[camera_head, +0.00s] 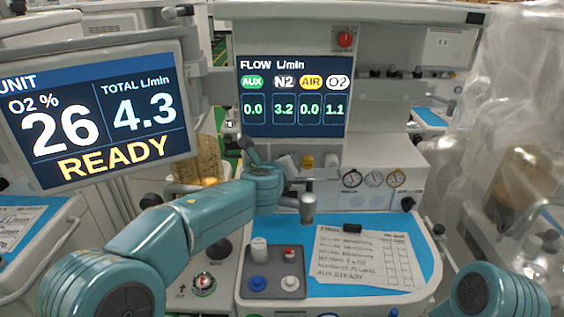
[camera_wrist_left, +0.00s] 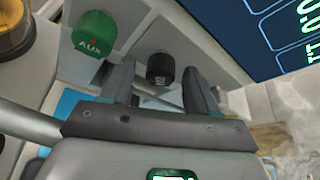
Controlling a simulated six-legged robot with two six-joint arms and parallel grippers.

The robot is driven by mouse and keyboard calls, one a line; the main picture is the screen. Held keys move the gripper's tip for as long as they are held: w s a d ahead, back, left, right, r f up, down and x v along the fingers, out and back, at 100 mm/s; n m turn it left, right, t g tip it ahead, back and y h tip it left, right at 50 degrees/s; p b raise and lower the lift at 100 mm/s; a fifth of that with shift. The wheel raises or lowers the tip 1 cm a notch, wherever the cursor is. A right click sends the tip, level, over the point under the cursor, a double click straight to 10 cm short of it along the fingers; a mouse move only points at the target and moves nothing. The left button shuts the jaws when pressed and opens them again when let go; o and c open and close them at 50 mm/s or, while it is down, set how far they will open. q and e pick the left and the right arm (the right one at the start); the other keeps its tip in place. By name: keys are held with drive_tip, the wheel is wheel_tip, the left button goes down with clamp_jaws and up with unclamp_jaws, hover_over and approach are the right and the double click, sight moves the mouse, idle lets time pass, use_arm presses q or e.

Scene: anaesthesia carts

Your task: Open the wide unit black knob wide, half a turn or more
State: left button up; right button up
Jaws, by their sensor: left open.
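The black knob (camera_wrist_left: 160,68) shows in the left wrist view on the light grey panel, to the right of the green AUX knob (camera_wrist_left: 94,33). My left gripper (camera_wrist_left: 157,78) is open, with one finger on each side of the black knob in that view. I cannot tell whether the fingers touch it. In the head view my left arm reaches to the panel below the flow display (camera_head: 292,97), and the arm hides much of the knob area. The display reads N2 3.2, O2 1.1, AUX 0.0 and AIR 0.0. My right gripper is out of view.
A yellow knob (camera_head: 308,161) is to the right of my left arm's end. Round gauges (camera_head: 374,179) sit further right. Below are a blue work surface (camera_head: 422,262), a paper checklist (camera_head: 366,257) and a grey tray (camera_head: 274,281). A READY monitor (camera_head: 95,110) stands left.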

use_arm(q)
drive_tip(key=c, duration=1)
drive_tip(key=n+h+b, duration=0.2)
drive_tip(key=n+b, duration=0.1)
drive_tip(key=b, duration=0.3)
drive_tip(key=shift+f+t+b, duration=0.15)
drive_tip(key=shift+t+b, duration=0.15)
drive_tip(key=shift+b, duration=0.1)
drive_tip(key=shift+c, duration=0.2)
drive_tip(key=o, duration=1)
drive_tip(key=shift+a, duration=0.1)
drive_tip(key=shift+o, duration=0.2)
